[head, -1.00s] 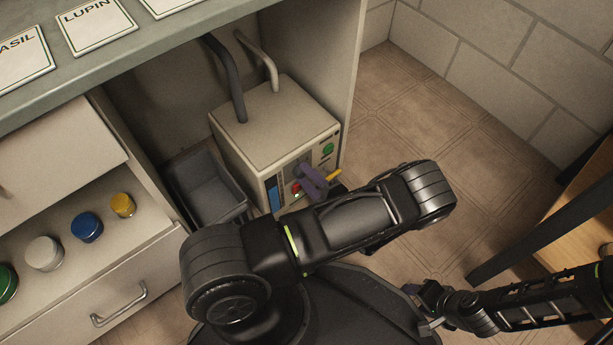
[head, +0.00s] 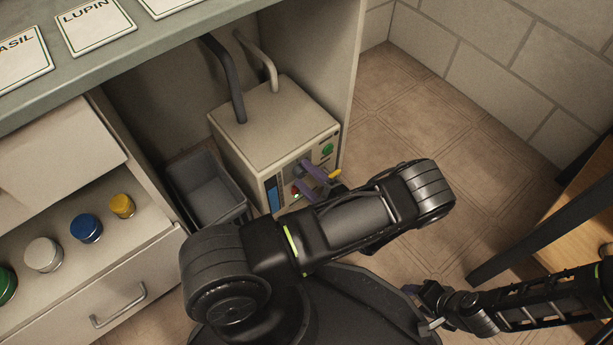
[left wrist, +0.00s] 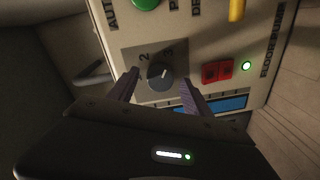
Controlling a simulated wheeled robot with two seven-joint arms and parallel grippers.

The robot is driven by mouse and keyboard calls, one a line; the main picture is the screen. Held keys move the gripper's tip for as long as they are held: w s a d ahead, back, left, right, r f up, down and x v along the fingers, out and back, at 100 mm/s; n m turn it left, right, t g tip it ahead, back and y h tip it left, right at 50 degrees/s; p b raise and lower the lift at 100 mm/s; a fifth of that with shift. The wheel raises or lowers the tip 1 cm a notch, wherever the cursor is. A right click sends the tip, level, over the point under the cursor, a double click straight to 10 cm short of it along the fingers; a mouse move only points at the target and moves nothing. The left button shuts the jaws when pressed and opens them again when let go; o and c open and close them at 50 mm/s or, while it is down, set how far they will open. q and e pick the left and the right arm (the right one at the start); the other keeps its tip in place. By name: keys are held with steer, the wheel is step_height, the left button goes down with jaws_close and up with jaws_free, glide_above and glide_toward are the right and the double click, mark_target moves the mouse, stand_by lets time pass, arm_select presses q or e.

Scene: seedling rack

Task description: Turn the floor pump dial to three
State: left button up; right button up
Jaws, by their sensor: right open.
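The floor pump is a beige box (head: 268,120) inside the open cabinet bay. Its dark round dial (left wrist: 160,77) shows in the left wrist view, with the numbers 2 and 3 above it. The dial's short white mark points up and slightly right, towards the 3. My left gripper (head: 312,180) is at the pump's front panel. In the left wrist view its two purple fingers (left wrist: 158,90) stand apart, one on each side of the dial, with gaps visible. My right gripper (head: 432,322) is open and empty, low in the head view, away from the pump.
The panel also has a green button (left wrist: 146,3), a yellow lever (left wrist: 237,8), a red switch (left wrist: 217,71) and a blue strip (left wrist: 222,104). A grey bin (head: 205,188) stands left of the pump.

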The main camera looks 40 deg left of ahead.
arm_select(q)
steer(key=shift+d, duration=0.1)
steer(key=p+v, duration=0.1)
steer(key=v, duration=0.6)
steer(key=shift+d+p, duration=0.3)
steer(key=shift+p, duration=0.1)
steer(key=shift+s, duration=0.1)
